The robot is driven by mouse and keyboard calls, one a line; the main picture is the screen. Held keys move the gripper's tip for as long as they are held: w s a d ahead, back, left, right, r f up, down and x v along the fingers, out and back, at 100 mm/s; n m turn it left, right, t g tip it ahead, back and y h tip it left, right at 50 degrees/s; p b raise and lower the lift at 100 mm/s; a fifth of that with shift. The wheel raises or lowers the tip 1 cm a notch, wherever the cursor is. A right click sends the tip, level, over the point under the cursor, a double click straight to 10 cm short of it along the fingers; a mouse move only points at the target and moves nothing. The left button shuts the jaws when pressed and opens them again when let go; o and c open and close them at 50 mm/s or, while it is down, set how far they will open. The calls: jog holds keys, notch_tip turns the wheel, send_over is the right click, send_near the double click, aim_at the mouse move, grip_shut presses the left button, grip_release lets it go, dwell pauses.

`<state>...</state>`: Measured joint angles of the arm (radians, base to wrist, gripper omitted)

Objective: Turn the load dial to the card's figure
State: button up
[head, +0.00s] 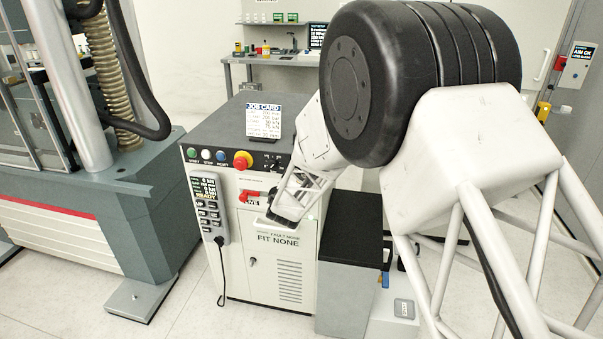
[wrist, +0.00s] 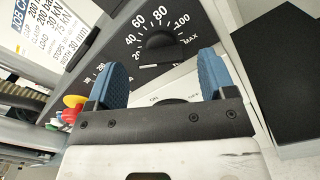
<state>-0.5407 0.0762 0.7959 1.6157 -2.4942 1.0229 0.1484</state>
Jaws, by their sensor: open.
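A black round dial (wrist: 160,42) with white figures, 20 to 100 and MAX, sits on the dark panel in the wrist view. Its name and pointer setting are not clear to me. My gripper (wrist: 161,62) is open, its two blue fingers apart, with the dial showing between and beyond their tips. I see no contact with it. A second dial (wrist: 97,76) is partly hidden behind the left finger. The job card (head: 264,121) stands on the cabinet top; it also shows at the wrist view's upper left (wrist: 45,28). Its figures include 200, 75 and 30.
The cabinet (head: 270,255) carries a red-and-yellow stop button (head: 242,160), several coloured buttons, a red handle (head: 251,196) and a keypad pendant (head: 208,205). A black-topped box (head: 353,243) stands to its right. The testing machine (head: 95,220) stands at left.

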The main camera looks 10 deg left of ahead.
jog(key=shift+s, duration=2.5)
jog(key=s+d+r+m+g+h, duration=0.35)
jog(key=d+r+m+h, duration=0.2)
jog(key=d, duration=0.65)
jog(key=s+d+r+m+g+h, duration=0.35)
jog(key=d+r+m, duration=0.35)
jog(key=d, duration=0.6)
jog(key=s+d+r+m+g, duration=0.3)
jog(key=s+d+m+g, duration=0.35)
jog(key=s+d, duration=0.7)
jog(key=s+m+g+y, duration=0.2)
jog(key=s+m+y, duration=0.7)
jog(key=s, duration=1.6)
jog(key=shift+s+a+r+m, duration=0.15)
jog(key=shift+s+r+m, duration=0.25)
jog(key=shift+m, duration=0.7)
